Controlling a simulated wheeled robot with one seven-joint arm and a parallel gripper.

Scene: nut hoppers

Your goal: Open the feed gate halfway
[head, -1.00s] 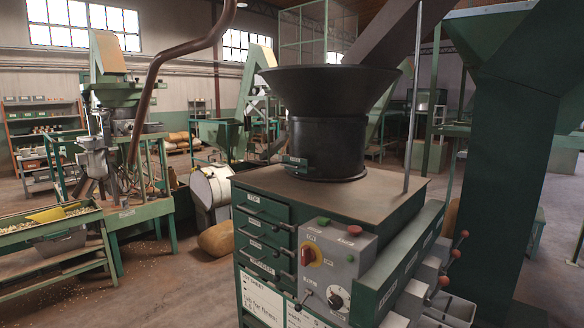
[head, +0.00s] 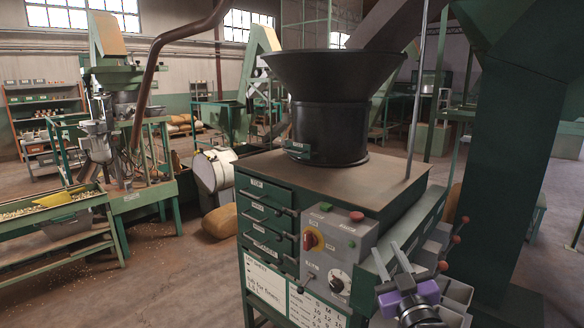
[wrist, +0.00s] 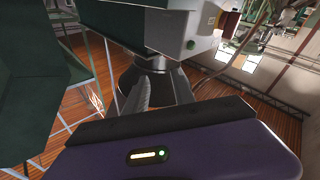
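The machine's black hopper (head: 330,105) stands on a green cabinet (head: 390,198). A small green labelled plate (head: 297,149) sits low on the front of the hopper's neck; it may be the feed gate, but its label is too small to read. Levers with red knobs (head: 465,220) stick out along the cabinet's right side. My gripper (head: 386,247) is in front of the cabinet's right side, its fingers apart and nothing visible between them. In the wrist view the picture is turned over, with the hopper (wrist: 178,92) beyond the fingers, apart from them.
A grey control box (head: 335,250) with a red switch and a dial is left of my gripper. Several green drawers (head: 265,215) with handles face front. A thin grey rod (head: 430,90) rises from the cabinet top. A thick green column (head: 500,170) stands at right.

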